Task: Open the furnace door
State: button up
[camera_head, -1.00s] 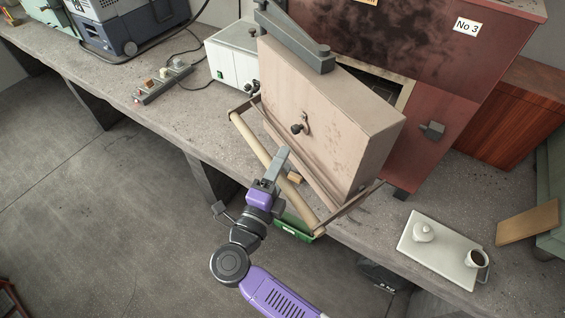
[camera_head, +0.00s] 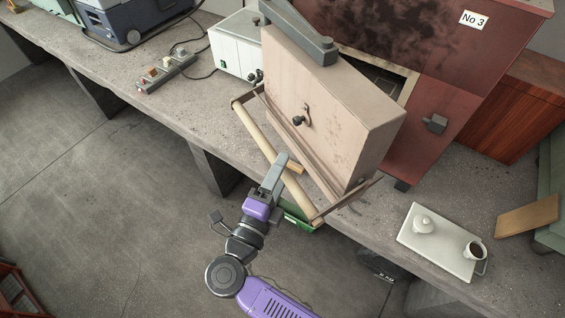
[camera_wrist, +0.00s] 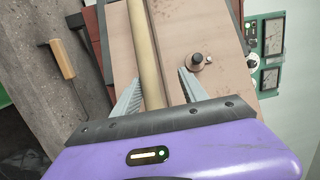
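The furnace door (camera_head: 335,105) is a thick tan block with a small dark knob, swung out from the red-brown furnace (camera_head: 435,105), so part of the dark opening shows behind it. A long pale round bar (camera_head: 255,130) is held in front of the door by dark brackets. My gripper (camera_head: 281,160) is at the bar's middle. In the wrist view the fingers (camera_wrist: 157,80) are spread, one on each side of the bar (camera_wrist: 146,45), with gaps beside it. The door panel (camera_wrist: 215,25) lies behind. How deep the bar sits between the fingers is unclear.
A white tray (camera_head: 430,256) with a lidded pot and a cup stands on the bench at right. A white instrument box (camera_head: 229,46) and a power strip (camera_head: 160,76) lie left of the door. A green bin (camera_head: 298,218) is below the bar.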

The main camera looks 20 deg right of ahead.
jog(key=shift+s+d+r+v, duration=0.1)
jog(key=shift+v, duration=0.65)
jog(key=shift+s+d+r+v, duration=0.1)
jog(key=shift+s+v, duration=0.05)
jog(key=shift+v, duration=0.6)
jog(key=shift+s+d+r+v, duration=0.1)
jog(key=shift+d+v, duration=0.05)
jog(key=shift+v, duration=0.6)
jog(key=b+v, duration=0.2)
jog(key=v, duration=0.5)
jog(key=shift+s+a, duration=0.25)
jog(key=shift+a, duration=0.05)
jog(key=shift+f, duration=0.15)
